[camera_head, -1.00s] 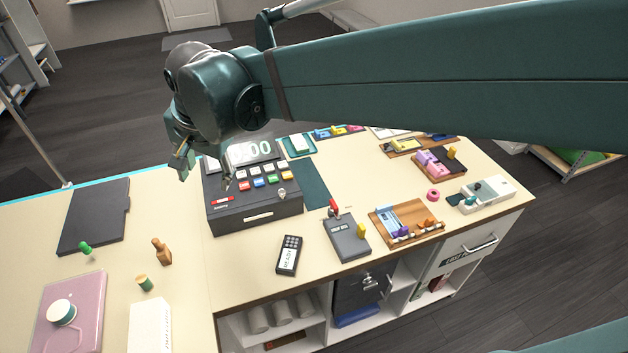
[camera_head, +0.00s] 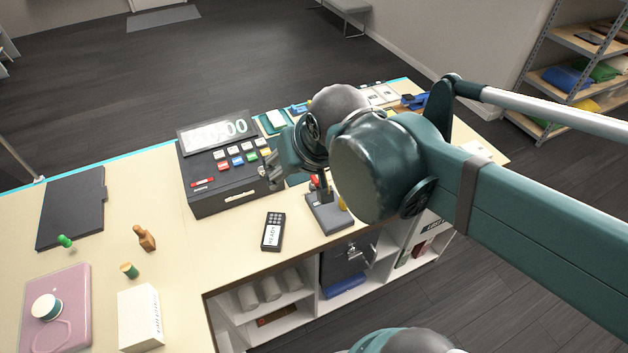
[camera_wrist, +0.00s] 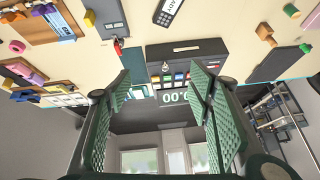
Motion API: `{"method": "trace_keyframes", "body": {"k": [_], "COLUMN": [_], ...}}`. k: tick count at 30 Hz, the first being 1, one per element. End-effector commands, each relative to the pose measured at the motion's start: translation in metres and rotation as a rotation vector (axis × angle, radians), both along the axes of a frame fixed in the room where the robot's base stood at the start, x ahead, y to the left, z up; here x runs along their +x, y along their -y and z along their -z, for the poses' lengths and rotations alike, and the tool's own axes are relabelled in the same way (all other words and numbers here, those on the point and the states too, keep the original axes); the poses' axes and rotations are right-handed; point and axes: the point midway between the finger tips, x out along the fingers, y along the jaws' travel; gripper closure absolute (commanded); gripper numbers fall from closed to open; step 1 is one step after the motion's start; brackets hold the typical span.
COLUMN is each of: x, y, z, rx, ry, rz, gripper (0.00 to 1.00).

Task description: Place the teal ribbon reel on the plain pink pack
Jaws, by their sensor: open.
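A flat pink pack (camera_head: 70,285) lies on the counter at the lower left in the head view. A round reel with a white top and a teal side (camera_head: 46,307) sits on it, towards its left side. A smaller spool with a tan top and a green-teal side (camera_head: 129,270) stands on the counter right of the pack. I cannot tell for sure which of the two is the task's reel. My gripper (camera_head: 268,176) is open and empty by the right side of the cash register, well away from the pack. In the wrist view its fingers (camera_wrist: 160,92) are spread.
The cash register (camera_head: 225,165) stands mid-counter, with a card reader (camera_head: 273,231) in front. A white box (camera_head: 140,317), wooden stamp (camera_head: 145,238), green pin (camera_head: 65,241) and dark flat board (camera_head: 72,208) are at the left. My arm hides much of the counter's right side.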

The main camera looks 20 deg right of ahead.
Motion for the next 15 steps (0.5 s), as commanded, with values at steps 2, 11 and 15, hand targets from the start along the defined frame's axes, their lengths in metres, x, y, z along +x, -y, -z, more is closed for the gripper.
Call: {"method": "trace_keyframes", "body": {"k": [2, 11, 15], "x": [-0.011, -0.032, -0.034], "y": [0.012, 0.035, 0.036], "z": [0.007, 0.020, 0.021], "rx": [-0.029, -0.103, -0.110], "ry": [0.016, 0.052, 0.055], "rz": [-0.020, -0.080, -0.085], "gripper": [0.48, 0.48, 0.48]}}
